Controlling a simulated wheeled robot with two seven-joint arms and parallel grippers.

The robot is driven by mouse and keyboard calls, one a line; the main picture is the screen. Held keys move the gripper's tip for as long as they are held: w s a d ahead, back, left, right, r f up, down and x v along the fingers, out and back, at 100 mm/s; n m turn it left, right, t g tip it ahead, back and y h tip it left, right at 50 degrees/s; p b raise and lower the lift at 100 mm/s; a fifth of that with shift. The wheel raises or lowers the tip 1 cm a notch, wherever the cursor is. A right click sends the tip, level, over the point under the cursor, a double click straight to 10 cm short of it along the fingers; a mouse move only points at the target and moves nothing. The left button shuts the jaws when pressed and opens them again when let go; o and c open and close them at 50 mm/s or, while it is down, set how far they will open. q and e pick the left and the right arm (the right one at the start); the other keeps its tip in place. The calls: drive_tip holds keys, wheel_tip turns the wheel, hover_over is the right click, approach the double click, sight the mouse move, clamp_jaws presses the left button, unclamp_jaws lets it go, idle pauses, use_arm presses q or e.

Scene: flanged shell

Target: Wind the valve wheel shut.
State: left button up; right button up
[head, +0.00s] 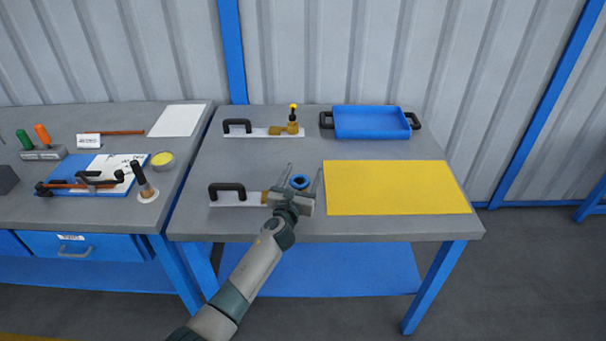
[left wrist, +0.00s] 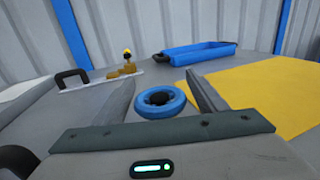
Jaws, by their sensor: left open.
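The valve wheel is a small blue ring with a dark hub (head: 299,182). It stands at the right end of a white plate with a black handle and a brass body (head: 240,197), on the grey table. In the left wrist view the blue wheel (left wrist: 160,102) lies between the two fingers. My left gripper (head: 304,170) is open, with one finger on each side of the wheel. Gaps show between the fingers and the rim in the wrist view. The gripper hides part of the brass body. My right gripper is not in view.
A second plate with a brass valve and yellow-topped stem (head: 292,120) stands behind. A blue tray (head: 372,122) with black handles is at the back right. A yellow mat (head: 395,188) lies to the right. A side bench (head: 110,200) at the left holds tools.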

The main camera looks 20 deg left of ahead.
use_arm(q)
drive_tip(key=shift+w, duration=0.1)
drive_tip(key=c, duration=1)
drive_tip(key=shift+c, duration=0.2)
